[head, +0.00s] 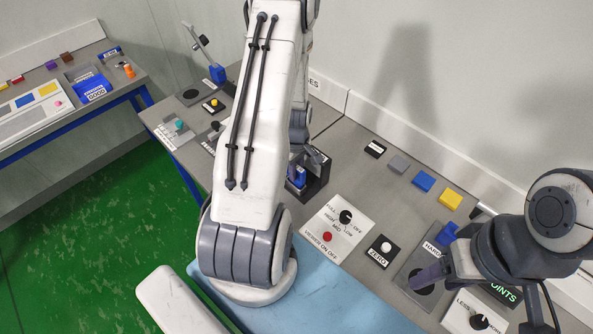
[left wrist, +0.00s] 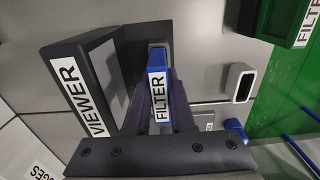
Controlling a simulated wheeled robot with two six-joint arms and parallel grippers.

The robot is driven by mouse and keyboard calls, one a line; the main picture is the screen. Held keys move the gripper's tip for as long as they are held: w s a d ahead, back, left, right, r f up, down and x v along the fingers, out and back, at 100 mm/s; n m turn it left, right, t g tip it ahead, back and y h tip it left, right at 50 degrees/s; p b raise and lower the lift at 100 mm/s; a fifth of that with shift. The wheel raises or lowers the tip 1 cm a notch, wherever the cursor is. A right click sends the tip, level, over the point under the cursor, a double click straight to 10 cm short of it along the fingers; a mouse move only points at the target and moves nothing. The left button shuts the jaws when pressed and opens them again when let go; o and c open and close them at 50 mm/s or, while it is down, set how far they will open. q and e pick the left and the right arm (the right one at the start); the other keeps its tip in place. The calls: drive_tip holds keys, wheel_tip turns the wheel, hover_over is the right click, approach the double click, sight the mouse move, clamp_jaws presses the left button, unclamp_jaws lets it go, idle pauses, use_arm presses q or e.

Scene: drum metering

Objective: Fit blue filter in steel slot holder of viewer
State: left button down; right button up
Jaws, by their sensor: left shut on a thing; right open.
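The viewer (left wrist: 68,82) is a black wedge-shaped box with a grey screen on a black base; in the head view it (head: 318,172) is partly hidden by my left arm. The blue filter (left wrist: 159,92), with a white FILTER label, stands beside the screen. My left gripper (left wrist: 164,112) is shut on it, one finger on each side. A grey steel holder (left wrist: 158,43) shows at the filter's far end; I cannot tell how deep the filter sits in it. The blue filter also shows in the head view (head: 296,177). My right gripper (head: 437,257) is open over the hand panel.
Another grey holder with a dark slot (left wrist: 241,82) stands apart to the right. In the head view, a switch panel (head: 335,229), a ZERO button (head: 384,251), and grey, blue (head: 423,181) and yellow (head: 451,199) blocks stand on the bench. A second table (head: 50,125) is at left.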

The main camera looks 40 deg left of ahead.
use_arm(q)
drive_tip(key=shift+f+b, duration=0.75)
drive_tip(key=shift+f, duration=0.25)
drive_tip(key=c, duration=0.7)
unclamp_jaws()
wheel_tip(320, 180, up, 11)
drive_tip(key=shift+f+b, duration=0.2)
drive_tip(key=shift+b, duration=0.8)
